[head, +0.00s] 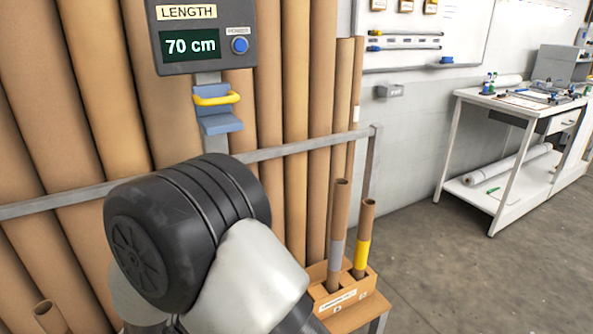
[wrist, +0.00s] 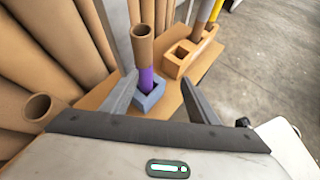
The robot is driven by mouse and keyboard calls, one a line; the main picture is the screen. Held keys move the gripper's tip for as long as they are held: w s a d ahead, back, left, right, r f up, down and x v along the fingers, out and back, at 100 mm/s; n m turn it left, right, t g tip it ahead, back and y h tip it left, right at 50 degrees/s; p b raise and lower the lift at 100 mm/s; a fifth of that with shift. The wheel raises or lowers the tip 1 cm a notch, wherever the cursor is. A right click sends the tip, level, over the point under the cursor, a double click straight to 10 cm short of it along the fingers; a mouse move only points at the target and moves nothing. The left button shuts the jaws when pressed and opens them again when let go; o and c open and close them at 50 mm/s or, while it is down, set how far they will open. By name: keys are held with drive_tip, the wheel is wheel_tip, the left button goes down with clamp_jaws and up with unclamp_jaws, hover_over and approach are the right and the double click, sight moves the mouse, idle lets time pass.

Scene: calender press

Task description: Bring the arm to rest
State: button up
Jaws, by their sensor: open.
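My gripper (wrist: 159,78) is open, its two fingers spread apart in the wrist view. A cardboard tube with a purple band (wrist: 146,78) stands in a blue-grey square socket (wrist: 151,100) beyond and between the fingers. I see no finger touching it; the exact gap is hard to tell. My dark and pale arm covers the lower middle of the head view, and the gripper is hidden there.
A wooden holder (head: 345,309) carries tubes with a grey band (head: 337,252) and a yellow band (head: 362,252); one square slot (wrist: 183,53) is empty. A length display (head: 190,44) reads 70 cm. Large rolls and a rail (head: 300,146) stand close behind. Floor at right is clear.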

drive_tip(key=w+d+r+m+g+h, duration=0.1)
drive_tip(key=d+r+m+g, duration=0.1)
drive_tip(key=d+r+m, duration=0.55)
drive_tip(key=d+r+m+g+h, duration=0.1)
drive_tip(key=d+r+m+g, duration=0.2)
drive_tip(key=d+r+m, duration=0.7)
drive_tip(key=s+d+r+m+g+y, duration=0.1)
drive_tip(key=s+d+r+m, duration=0.15)
drive_tip(key=d, duration=0.35)
drive_tip(key=s+d+r+m+g+y, duration=0.1)
drive_tip(key=s+d, duration=0.3)
drive_tip(key=d, duration=0.2)
drive_tip(key=s+d+r+m+t+y, duration=0.25)
drive_tip(key=s+r+m+y, duration=0.2)
drive_tip(key=s+m, duration=0.35)
wheel_tip(320, 180, up, 25)
drive_tip(key=m+p, duration=0.1)
drive_tip(key=p, duration=2.2)
drive_tip(key=shift+m+p, duration=0.4)
